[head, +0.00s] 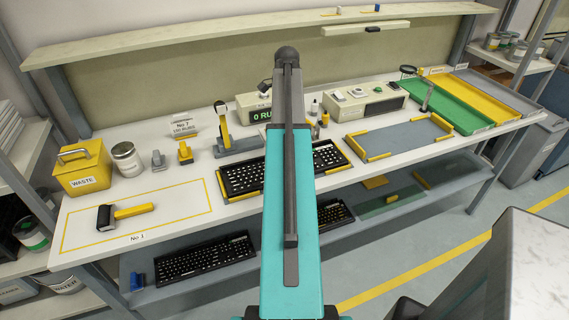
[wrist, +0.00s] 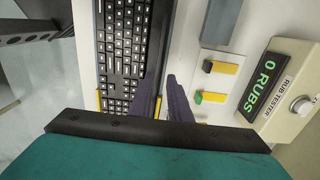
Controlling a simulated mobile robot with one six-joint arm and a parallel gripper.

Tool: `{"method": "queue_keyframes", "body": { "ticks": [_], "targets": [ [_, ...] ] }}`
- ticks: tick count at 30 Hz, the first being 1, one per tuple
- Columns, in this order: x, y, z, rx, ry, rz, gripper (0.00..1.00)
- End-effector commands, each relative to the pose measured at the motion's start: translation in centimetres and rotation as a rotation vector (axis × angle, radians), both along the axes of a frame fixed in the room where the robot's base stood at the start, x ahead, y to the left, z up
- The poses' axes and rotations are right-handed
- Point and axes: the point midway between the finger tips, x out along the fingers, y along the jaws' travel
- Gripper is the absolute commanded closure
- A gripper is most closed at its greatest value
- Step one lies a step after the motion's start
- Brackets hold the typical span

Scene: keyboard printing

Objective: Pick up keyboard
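A black keyboard (head: 240,178) lies on the white bench among yellow locating blocks, partly hidden behind my teal arm in the head view. The wrist view shows it (wrist: 122,45) running lengthwise at upper left of centre. My gripper (wrist: 159,78) has two dark fingers with a narrow gap between the tips. My gripper is hidden or not clearly seen in the head view.
Two more keyboards lie on the lower shelf, left (head: 205,260) and centre (head: 333,214). A rub tester (wrist: 285,85) stands behind the bench keyboard. A yellow waste bin (head: 82,170) and black-headed roller (head: 122,214) are at left. A grey yellow-edged tray (head: 405,134) is at right.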

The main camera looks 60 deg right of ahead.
Motion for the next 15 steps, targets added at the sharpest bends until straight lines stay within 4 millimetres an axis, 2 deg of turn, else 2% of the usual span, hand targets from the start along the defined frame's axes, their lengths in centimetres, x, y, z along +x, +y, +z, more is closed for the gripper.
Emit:
{"method": "queue_keyframes", "body": {
  "ticks": [6, 15],
  "targets": [
    [-0.1, 0.1, -2.3, 0.002, 0.001, -0.001, 0.83],
    [-0.1, 0.0, -3.1, 0.000, 0.000, -0.001, 0.83]
  ]
}}
